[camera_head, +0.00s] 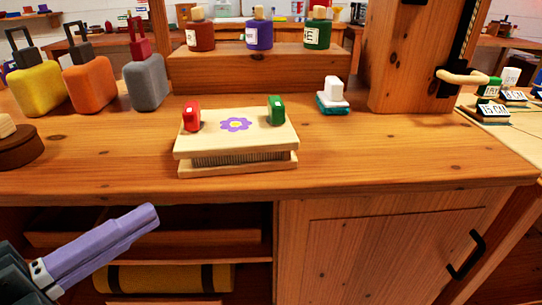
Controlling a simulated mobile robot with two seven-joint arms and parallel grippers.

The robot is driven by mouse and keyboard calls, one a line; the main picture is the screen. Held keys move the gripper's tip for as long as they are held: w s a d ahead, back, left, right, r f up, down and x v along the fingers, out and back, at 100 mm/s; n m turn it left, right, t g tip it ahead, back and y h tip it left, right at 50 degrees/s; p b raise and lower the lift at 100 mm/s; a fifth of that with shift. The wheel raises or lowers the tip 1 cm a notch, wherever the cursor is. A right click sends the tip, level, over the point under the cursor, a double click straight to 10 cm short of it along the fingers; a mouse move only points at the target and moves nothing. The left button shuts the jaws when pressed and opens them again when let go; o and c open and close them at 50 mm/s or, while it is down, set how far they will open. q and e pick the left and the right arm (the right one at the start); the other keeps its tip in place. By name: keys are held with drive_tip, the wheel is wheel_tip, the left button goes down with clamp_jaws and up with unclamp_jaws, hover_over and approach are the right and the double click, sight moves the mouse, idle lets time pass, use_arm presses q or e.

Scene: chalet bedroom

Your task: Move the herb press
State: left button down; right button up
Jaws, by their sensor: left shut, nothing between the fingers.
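The herb press (235,140) looks to be the pale wooden two-board block with a purple flower on top. It lies flat on the wooden worktop near its front edge. A red clip (192,116) stands at its left side and a green clip (276,111) at its right side. A grey layered edge shows between the boards. My left gripper (152,217) has long purple fingers, shut and empty. It is at the lower left, in front of the open shelves and apart from the press. My right gripper is not in view.
Yellow, orange and grey handled containers (90,84) stand at the back left. Several labelled bottles (259,35) stand on a wooden riser (260,72). A white-and-teal item (333,96) sits right of the press. A thick post (415,60) rises at right. The front right worktop (400,155) is clear.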

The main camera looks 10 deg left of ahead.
use_arm(q)
approach(238, 148)
drive_tip(key=d, duration=0.4)
drive_tip(key=w, duration=0.2)
drive_tip(key=w+a, duration=0.1)
drive_tip(key=w, duration=0.1)
drive_tip(key=shift+b, duration=0.3)
drive_tip(key=shift+w+a, duration=0.15)
drive_tip(key=shift+w, duration=0.3)
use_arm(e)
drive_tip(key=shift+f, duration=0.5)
